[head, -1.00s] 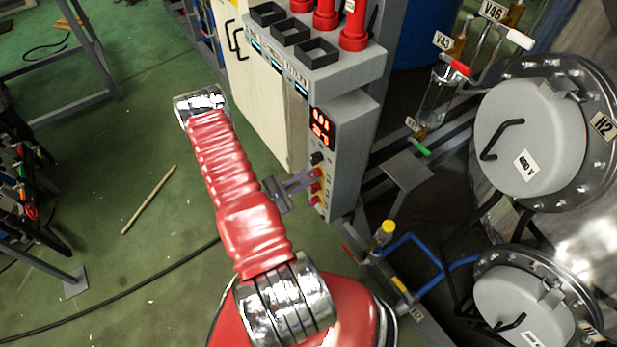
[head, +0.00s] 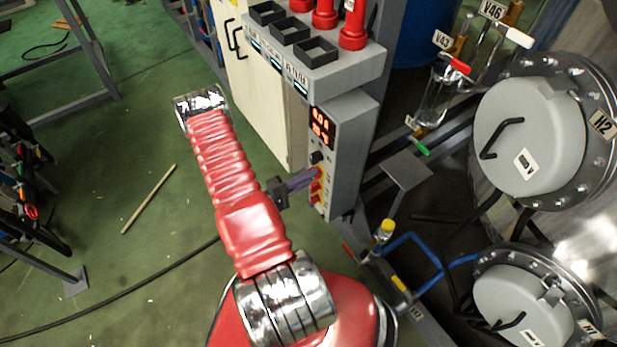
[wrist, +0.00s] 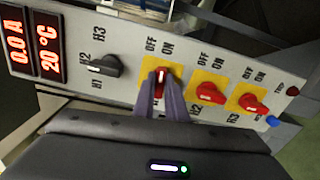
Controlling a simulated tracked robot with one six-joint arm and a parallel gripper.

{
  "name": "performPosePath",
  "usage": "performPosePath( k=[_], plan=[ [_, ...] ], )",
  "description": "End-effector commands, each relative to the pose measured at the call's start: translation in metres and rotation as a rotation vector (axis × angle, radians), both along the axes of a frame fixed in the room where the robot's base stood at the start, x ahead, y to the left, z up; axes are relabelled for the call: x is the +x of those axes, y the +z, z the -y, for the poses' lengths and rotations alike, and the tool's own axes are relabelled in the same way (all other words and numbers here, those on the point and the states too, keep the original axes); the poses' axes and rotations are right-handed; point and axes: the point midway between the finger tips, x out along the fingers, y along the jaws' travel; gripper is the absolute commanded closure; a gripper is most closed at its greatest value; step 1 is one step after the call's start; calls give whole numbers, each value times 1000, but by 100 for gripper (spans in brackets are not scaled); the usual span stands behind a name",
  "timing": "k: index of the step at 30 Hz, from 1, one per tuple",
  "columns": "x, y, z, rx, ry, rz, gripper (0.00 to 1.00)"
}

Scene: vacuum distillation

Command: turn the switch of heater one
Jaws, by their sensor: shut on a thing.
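The switch of heater one (wrist: 161,76) is a red knob on a yellow plate marked OFF and ON. It is the leftmost of three such switches in the wrist view. My gripper (wrist: 161,92) is shut on it, one purple-grey finger on each side, and the fingers hide much of the knob and its label. Its white mark looks upright in the picture, while the marks on the two neighbours lie nearer sideways. In the head view my gripper (head: 312,176) meets the front of the grey control box (head: 347,150) from the left.
The red switches H2 (wrist: 209,94) and H3 (wrist: 252,104) sit close to the right of my fingers. A black selector knob (wrist: 100,66) and red displays (wrist: 34,46) are to the left. A blue button (wrist: 272,121) is at the far right. Green floor (head: 130,260) lies open left of my arm.

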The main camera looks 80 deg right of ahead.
Motion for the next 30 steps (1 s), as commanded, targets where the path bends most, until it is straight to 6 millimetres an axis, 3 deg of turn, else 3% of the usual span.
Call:
performPosePath(
  k=[23,24,30],
  plan=[
    [-1,-4,-2,-80,-1,104,100],
    [-1,-4,-2,-81,-1,104,85],
    [-1,-3,-1,-83,0,102,71]
  ],
)
